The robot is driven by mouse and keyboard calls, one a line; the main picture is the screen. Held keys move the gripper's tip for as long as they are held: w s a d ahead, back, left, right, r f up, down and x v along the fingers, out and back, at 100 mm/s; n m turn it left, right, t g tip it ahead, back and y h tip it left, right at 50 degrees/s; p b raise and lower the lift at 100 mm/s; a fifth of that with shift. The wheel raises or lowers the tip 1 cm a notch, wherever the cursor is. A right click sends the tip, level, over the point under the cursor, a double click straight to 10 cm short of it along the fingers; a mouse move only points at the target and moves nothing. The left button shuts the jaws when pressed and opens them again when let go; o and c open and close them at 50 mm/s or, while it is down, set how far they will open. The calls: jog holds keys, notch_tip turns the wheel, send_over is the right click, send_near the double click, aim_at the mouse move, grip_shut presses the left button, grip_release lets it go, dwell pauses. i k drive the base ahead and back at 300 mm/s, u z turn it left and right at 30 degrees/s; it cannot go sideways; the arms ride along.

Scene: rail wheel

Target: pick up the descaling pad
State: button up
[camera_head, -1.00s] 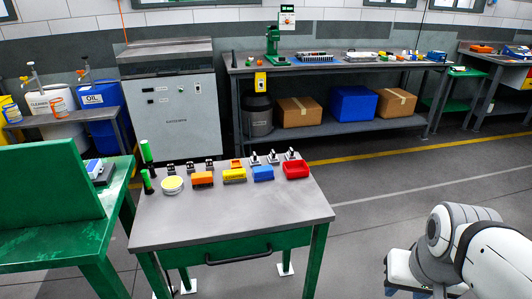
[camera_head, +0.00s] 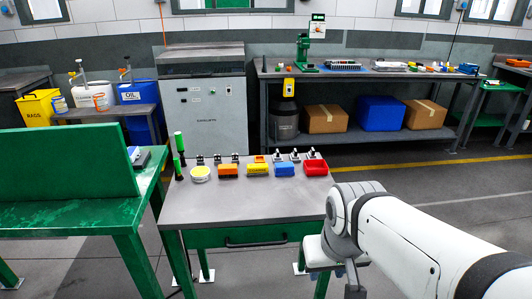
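A small grey-topped table with green sides (camera_head: 245,207) stands in front of me. A row of small items lies along its back half: a round yellow-topped tin (camera_head: 200,173), an orange block with a dark lower part (camera_head: 228,171), a yellow block (camera_head: 258,169), a blue block (camera_head: 284,170) and a red open tray (camera_head: 316,168). I cannot tell for sure which block is the descaling pad. My gripper (camera_head: 354,291) is at the bottom edge, right of the table's front corner and apart from the items. Its fingers are mostly cut off or hidden, so its opening does not show.
Two green-handled tools (camera_head: 179,144) stand at the table's back left, and several small clamp-like pieces (camera_head: 278,155) line its back edge. A green bench with an upright panel (camera_head: 75,170) is close on the left. The table's front half is clear.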

aim_at(282, 168)
jog(key=z, duration=0.05)
jog(key=i, duration=1)
jog(key=u, duration=0.05)
